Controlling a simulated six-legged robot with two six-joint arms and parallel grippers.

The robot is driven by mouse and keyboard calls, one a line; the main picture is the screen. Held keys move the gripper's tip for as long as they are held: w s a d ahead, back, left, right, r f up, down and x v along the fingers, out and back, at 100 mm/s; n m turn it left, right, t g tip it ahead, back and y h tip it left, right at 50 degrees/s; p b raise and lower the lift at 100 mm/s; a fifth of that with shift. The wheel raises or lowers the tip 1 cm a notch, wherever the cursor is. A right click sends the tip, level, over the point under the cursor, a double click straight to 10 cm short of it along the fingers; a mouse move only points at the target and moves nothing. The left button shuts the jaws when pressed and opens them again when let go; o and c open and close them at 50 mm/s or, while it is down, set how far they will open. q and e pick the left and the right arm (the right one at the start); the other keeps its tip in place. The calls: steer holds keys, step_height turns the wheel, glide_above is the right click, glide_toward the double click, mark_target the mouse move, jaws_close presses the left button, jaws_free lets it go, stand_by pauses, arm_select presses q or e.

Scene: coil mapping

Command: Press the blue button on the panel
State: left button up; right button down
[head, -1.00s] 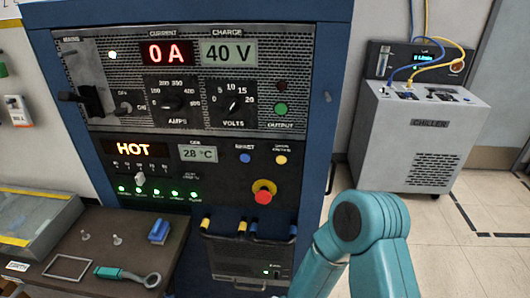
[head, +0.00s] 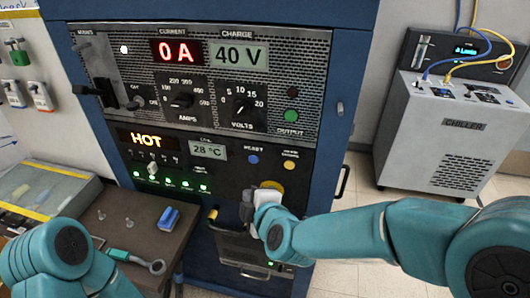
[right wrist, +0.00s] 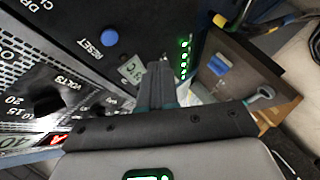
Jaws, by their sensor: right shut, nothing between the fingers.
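The blue button (head: 253,160) sits on the dark lower part of the rack panel, left of a yellow button (head: 290,165). In the right wrist view the blue button (right wrist: 109,38) shows beside the word RESET. My right gripper (head: 247,203) is in front of the panel, just below the blue button, and its closed fingers (right wrist: 161,84) hold nothing. In the right wrist view the fingers point toward the panel, to the right of the button. I cannot tell whether they touch the panel. Of my left arm only teal links show at the lower left; its gripper is out of view.
My right gripper covers the red knob's place; part of its yellow base (head: 271,186) shows. A side table (head: 150,240) holds a blue block (head: 169,218) and a teal-handled ring tool (head: 135,259). A chiller (head: 455,130) stands at right, with clear floor before it.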

steer(key=shift+s+a+r+n, duration=0.15)
steer(key=shift+s+a+r, duration=0.15)
steer(key=shift+a+r, duration=0.25)
steer(key=shift+s+a+r+n, duration=0.15)
steer(key=shift+s+a+r, duration=0.15)
steer(key=shift+a, duration=0.4)
steer(key=shift+w+r, duration=0.1)
glide_toward(252, 168)
steer(key=shift+w+a+b, duration=0.4)
steer(key=shift+w+a, duration=1.1)
steer(key=shift+a, duration=0.25)
steer(key=shift+w, duration=0.1)
steer(key=shift+w+d, duration=0.2)
steer(key=shift+w, duration=0.15)
